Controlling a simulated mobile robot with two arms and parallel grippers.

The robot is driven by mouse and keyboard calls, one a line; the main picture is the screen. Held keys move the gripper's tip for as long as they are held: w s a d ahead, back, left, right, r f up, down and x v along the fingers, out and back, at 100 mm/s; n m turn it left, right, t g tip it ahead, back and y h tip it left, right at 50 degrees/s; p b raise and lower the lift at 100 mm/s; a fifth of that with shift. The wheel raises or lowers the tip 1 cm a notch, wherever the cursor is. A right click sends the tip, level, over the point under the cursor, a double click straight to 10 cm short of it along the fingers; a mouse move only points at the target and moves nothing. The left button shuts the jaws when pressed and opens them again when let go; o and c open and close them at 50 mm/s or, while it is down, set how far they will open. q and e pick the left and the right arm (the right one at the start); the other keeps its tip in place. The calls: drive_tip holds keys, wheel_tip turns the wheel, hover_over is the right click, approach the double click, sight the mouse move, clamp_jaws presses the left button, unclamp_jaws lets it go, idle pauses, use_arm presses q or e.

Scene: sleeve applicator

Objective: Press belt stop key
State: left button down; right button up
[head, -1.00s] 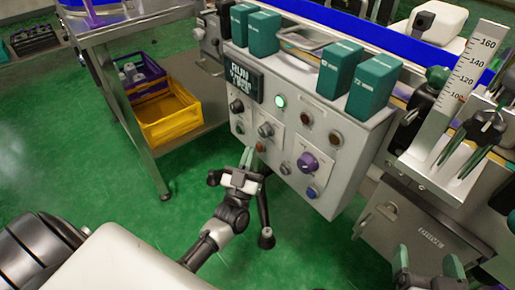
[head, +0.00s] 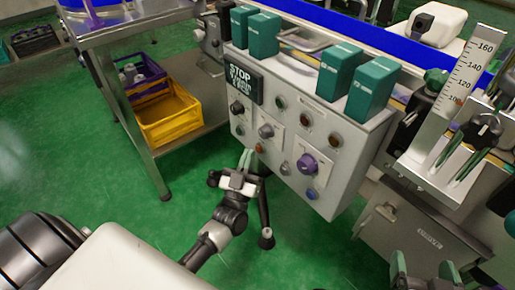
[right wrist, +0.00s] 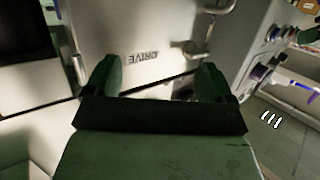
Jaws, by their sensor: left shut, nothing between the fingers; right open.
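The grey control panel (head: 325,180) stands in the middle of the head view. Its small black display (head: 243,82) reads STOP on its top line. A red-brown key (head: 258,149) sits low on the panel, with a dark green key (head: 240,130) to its upper left. Which one is the stop key cannot be read. The round lamp (head: 280,103) is dark. My left gripper (head: 247,157) is shut and empty, with its tips just below and left of the red-brown key; contact cannot be made out. My right gripper (head: 424,266) is open; it also shows in the right wrist view (right wrist: 158,75).
A purple knob (head: 306,163) and a blue button (head: 312,194) are on the panel's right. Teal boxes (head: 372,90) stand on top. A steel cabinet marked DRIVE (right wrist: 140,30) is before my right gripper. A yellow crate (head: 168,115) sits on the left shelf.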

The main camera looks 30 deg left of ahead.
use_arm(q)
drive_tip(key=shift+s+a, duration=0.1)
drive_tip(key=shift+s, duration=0.2)
use_arm(e)
drive_tip(key=shift+s+d+f+g, duration=0.15)
drive_tip(key=shift+s+f+g, duration=0.05)
drive_tip(key=shift+f+g, duration=0.25)
use_arm(q)
drive_tip(key=s, duration=0.1)
drive_tip(key=s+a+p, duration=0.1)
drive_tip(key=s, duration=0.1)
drive_tip(key=s+a+p, duration=0.1)
drive_tip(key=shift+s, duration=0.3)
use_arm(e)
drive_tip(key=s+d+f+g+h, duration=0.1)
drive_tip(key=s+d+f+g, duration=0.1)
drive_tip(key=s+f+g, duration=0.2)
drive_tip(key=shift+s+f+g+h, duration=0.25)
drive_tip(key=shift+f+g+h, duration=0.15)
drive_tip(key=shift+g, duration=0.15)
drive_tip(key=shift+r, duration=0.1)
